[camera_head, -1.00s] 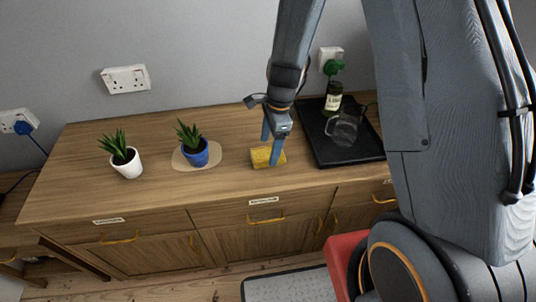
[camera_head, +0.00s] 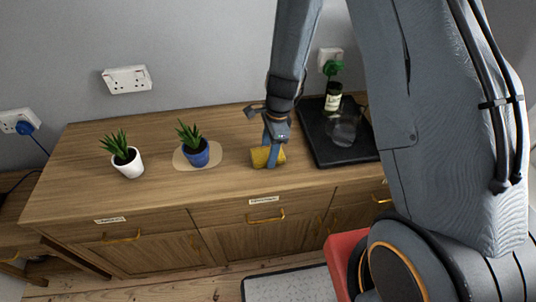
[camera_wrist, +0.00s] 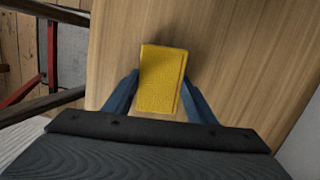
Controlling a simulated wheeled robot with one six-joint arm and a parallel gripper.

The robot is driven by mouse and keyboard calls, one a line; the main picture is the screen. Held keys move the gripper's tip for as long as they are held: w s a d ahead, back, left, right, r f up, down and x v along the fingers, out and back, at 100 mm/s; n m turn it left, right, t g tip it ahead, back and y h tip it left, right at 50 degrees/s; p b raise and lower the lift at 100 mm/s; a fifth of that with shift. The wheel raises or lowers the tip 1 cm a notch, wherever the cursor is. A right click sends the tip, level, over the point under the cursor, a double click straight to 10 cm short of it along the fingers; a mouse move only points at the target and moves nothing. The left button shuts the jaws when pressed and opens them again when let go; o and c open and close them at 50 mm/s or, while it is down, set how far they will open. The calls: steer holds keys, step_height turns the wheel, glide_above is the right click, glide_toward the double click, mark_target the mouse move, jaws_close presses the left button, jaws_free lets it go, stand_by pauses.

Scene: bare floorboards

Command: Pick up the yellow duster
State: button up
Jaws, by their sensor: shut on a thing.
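The yellow duster (camera_head: 261,157) is a small block on the wooden sideboard top, left of the black tray. In the wrist view the duster (camera_wrist: 161,78) lies between my two blue fingers. My gripper (camera_head: 269,158) points down over it and is shut on it, one finger on each side. The near finger hides part of the duster in the head view. I cannot tell whether the duster is clear of the wood.
A blue-potted plant (camera_head: 195,152) on a round mat and a white-potted plant (camera_head: 127,163) stand left. The wood between is clear.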

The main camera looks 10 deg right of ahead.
steer(key=shift+r, duration=0.15)
step_height(320, 180, up, 10)
steer(key=b, duration=0.2)
stand_by(0.4)
